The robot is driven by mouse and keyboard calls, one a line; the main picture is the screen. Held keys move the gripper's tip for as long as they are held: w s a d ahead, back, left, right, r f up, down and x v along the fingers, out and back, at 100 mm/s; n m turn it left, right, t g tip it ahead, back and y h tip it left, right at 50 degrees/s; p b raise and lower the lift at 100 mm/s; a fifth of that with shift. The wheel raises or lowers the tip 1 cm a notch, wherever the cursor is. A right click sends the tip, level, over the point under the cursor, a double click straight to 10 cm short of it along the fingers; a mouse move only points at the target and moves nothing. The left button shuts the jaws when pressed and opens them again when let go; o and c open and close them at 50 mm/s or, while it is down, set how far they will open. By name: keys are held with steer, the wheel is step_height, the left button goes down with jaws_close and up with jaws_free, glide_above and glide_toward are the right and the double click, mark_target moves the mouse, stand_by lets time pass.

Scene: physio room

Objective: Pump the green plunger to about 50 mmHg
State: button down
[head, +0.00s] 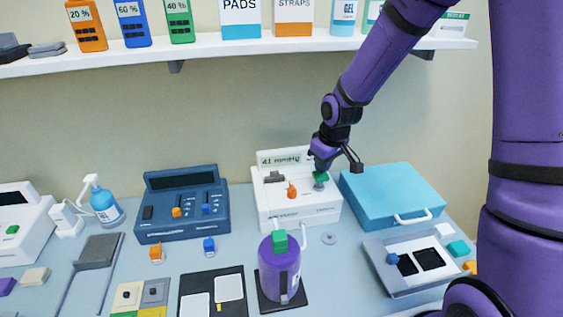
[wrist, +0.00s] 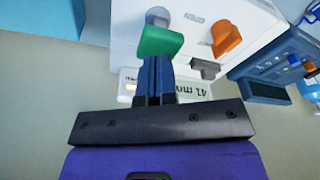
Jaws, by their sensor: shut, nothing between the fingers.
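A white pump unit (head: 297,214) stands near the back wall. Its green plunger (head: 321,177) sits on a grey stem at the right of its sloping top. The plunger is large in the wrist view (wrist: 160,41). The unit's display (head: 280,158) appears to read 41 mmHg; part of it is blocked by the fingers in the wrist view. My gripper (wrist: 154,62) is shut and empty, its fingertips right at the green plunger. I cannot tell whether they touch it.
An orange knob (head: 292,190) and a dark grey lever (head: 274,176) are beside the plunger. A blue case (head: 395,190) lies close on the right, a dark blue console (head: 182,211) on the left. A purple bottle (head: 280,265) with a green top stands in front.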

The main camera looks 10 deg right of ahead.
steer(key=shift+f, duration=1.7)
steer(key=shift+r, duration=2.25)
steer(key=shift+r, duration=2.5)
